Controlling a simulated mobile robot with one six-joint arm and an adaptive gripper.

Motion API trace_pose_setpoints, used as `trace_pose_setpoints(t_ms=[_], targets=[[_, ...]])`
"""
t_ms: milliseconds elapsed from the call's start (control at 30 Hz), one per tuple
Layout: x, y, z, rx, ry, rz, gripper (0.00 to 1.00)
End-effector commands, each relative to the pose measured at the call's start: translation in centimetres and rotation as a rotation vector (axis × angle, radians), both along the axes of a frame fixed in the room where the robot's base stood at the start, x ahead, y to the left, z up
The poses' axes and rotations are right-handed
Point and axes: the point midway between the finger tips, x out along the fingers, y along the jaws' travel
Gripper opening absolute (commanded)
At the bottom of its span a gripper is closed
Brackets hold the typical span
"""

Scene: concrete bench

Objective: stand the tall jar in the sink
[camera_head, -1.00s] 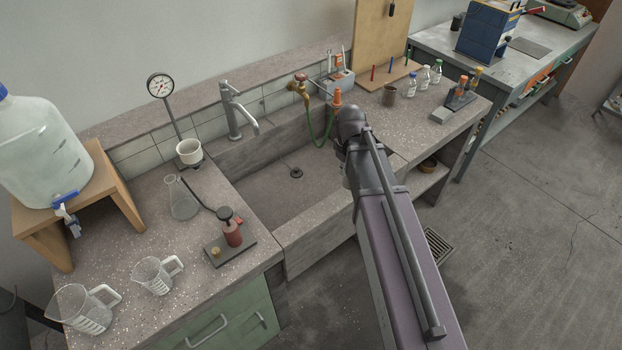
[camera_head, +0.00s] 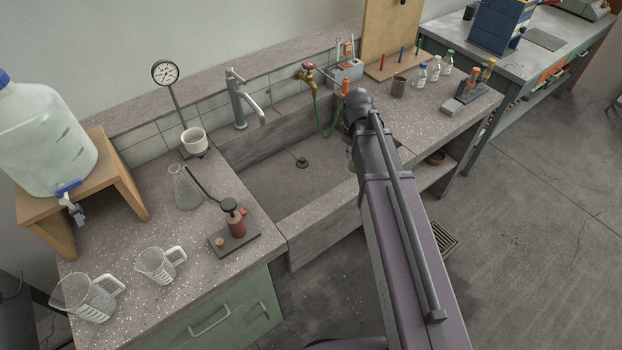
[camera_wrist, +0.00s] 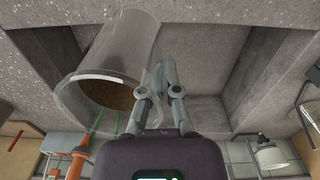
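The tall jar (camera_wrist: 125,42) is clear glass and shows large and tilted in the wrist view, left of the fingers. Its wide round end faces the camera, and brown shows through it. My gripper (camera_wrist: 163,68) has its fingers close together at a pale handle-like part on the jar's side, and they appear closed on it. In the head view my arm hides the gripper and jar. The stone sink (camera_head: 330,217) has an open basin in the head view; its walls (camera_wrist: 262,65) show behind the jar in the wrist view. I cannot tell the jar's height above it.
A grey tap (camera_head: 240,100) and a brass tap with a green hose (camera_head: 316,95) stand behind the sink. On the left counter are a flask (camera_head: 186,190), a red burner (camera_head: 235,222) and two measuring jugs (camera_head: 155,265). Small bottles (camera_head: 434,70) stand on the right.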

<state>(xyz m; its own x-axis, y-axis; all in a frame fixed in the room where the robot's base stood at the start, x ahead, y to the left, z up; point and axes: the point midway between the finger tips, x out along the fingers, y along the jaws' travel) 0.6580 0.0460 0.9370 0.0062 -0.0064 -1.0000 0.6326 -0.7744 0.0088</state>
Motion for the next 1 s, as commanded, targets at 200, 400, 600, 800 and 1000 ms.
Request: trace_pose_setpoints(t_ms=[200, 400, 600, 800, 1000], targets=[[3.2, -0.6, 0.1, 0.0, -0.003, 0.164, 0.0], [6.9, -1.4, 0.2, -0.001, -0.007, 0.391, 0.0], [9.8, -2.2, 0.2, -0.003, -0.01, 0.59, 0.0], [12.2, -2.9, -0.5, -0.006, -0.013, 0.75, 0.0], [13.4, -3.3, -2.9, -0.007, -0.014, 0.843, 0.0]])
